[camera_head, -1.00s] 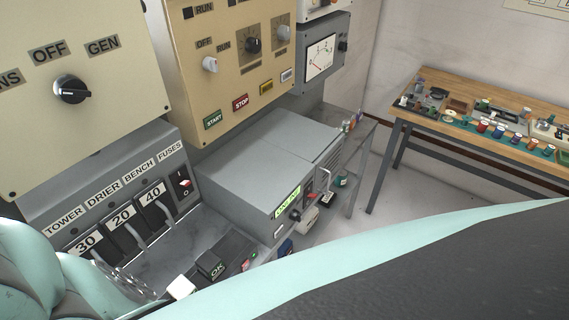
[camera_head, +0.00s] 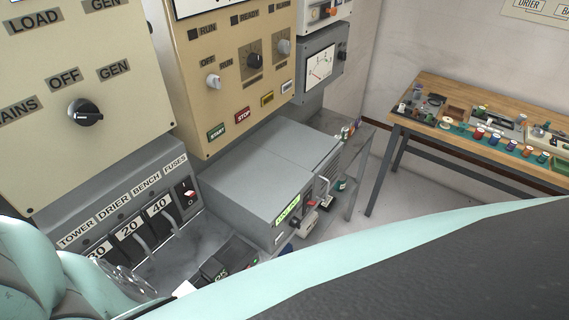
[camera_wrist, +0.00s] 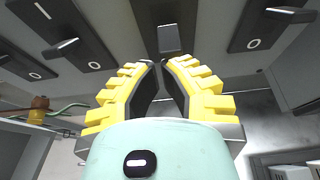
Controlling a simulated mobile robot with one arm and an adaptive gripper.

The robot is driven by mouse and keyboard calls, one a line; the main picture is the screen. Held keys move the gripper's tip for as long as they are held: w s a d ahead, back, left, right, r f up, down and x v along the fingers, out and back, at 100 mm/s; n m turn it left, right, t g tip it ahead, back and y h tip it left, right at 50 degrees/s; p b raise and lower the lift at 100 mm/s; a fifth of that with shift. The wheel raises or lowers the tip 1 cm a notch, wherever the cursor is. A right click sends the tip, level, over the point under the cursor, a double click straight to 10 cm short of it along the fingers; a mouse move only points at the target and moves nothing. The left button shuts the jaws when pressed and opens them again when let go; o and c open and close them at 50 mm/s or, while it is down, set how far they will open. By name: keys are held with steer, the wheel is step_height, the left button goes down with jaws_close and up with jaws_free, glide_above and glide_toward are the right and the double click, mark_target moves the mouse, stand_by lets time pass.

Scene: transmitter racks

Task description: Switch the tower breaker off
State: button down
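The grey breaker panel (camera_head: 148,205) is at lower left in the head view, labelled TOWER, DRIER, BENCH and FUSES. The tower breaker's 30 plate (camera_head: 97,253) is partly hidden by my arm, and its lever is not clear there. The 20 and 40 breakers show pale levers. In the wrist view, my gripper (camera_wrist: 160,66) has yellow fingers with black pads and a narrow gap between the tips. A dark breaker lever (camera_wrist: 169,40) stands just ahead of the gap. Other levers on black plates marked O flank it. I cannot tell whether the fingers touch the lever.
A beige control panel (camera_head: 225,75) rises above. The wooden workbench (camera_head: 460,95) is far right, with open floor before it.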

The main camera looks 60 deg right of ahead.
steer(key=shift+d+r+g+p, duration=0.2)
steer(key=shift+r+g+p, duration=0.25)
steer(key=shift+p, duration=0.55)
steer(key=shift+g+p, duration=0.35)
steer(key=shift+p, duration=0.3)
steer(key=r+g+p, duration=0.1)
steer(key=p, duration=0.1)
steer(key=r+p, duration=0.1)
steer(key=p, duration=0.2)
steer(key=shift+s+a+r+g, duration=0.1)
steer(key=shift+s+g, duration=0.1)
steer(key=shift+g, duration=0.2)
